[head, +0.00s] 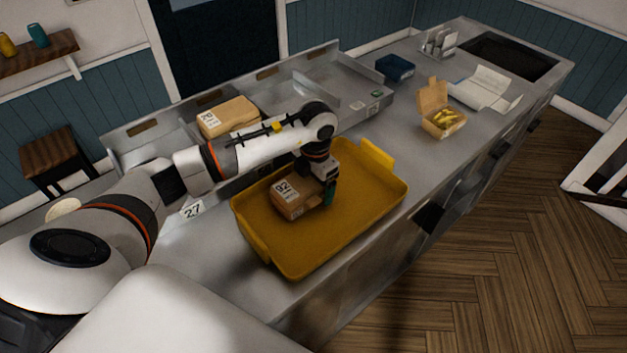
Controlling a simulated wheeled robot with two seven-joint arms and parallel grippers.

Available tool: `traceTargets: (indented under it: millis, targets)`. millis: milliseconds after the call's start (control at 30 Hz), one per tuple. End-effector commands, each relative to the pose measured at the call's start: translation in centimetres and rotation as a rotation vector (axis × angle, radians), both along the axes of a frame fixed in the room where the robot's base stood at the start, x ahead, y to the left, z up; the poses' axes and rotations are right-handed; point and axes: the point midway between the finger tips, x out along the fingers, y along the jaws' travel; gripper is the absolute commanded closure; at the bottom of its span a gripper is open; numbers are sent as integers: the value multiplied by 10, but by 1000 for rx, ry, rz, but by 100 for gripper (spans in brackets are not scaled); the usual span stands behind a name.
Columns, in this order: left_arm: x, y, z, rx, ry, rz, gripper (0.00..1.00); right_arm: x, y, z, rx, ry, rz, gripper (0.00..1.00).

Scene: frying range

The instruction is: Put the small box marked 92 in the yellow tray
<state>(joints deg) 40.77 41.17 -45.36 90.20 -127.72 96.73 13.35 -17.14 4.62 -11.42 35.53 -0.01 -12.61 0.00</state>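The small brown box marked 92 (289,199) is inside the outline of the yellow tray (278,254), left of its middle. I cannot tell whether it rests on the tray floor or is held just above it. My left gripper (328,190) is at the box's right end, over the tray. One dark green finger shows beside the box; the other finger is hidden, so its grip is unclear. The tray lies on the steel counter. My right gripper is not in view.
Another brown box (228,117) sits in the metal rack behind my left arm. An open carton with yellow food (441,121), a dark blue box (395,68) and white paper (484,89) are farther right.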

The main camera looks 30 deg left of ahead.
Motion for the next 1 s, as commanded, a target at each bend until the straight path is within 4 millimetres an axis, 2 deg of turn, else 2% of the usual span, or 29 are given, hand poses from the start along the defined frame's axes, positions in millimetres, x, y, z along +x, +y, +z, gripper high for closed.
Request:
traceTargets:
  millis: [300, 367, 467, 800, 1000]
  targets:
    - [0, 0, 6, 0, -1, 0, 7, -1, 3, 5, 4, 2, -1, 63]
    - [1, 0, 9, 0, -4, 0, 7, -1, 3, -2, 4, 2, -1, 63]
    - [1, -1, 25, 1, -7, -1, 7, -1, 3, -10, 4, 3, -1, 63]
    - [0, -4, 97, -1, -5, 0, 7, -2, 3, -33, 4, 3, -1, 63]
    - [-1, -5, 119, 0, -2, 0, 7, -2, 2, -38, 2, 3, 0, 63]
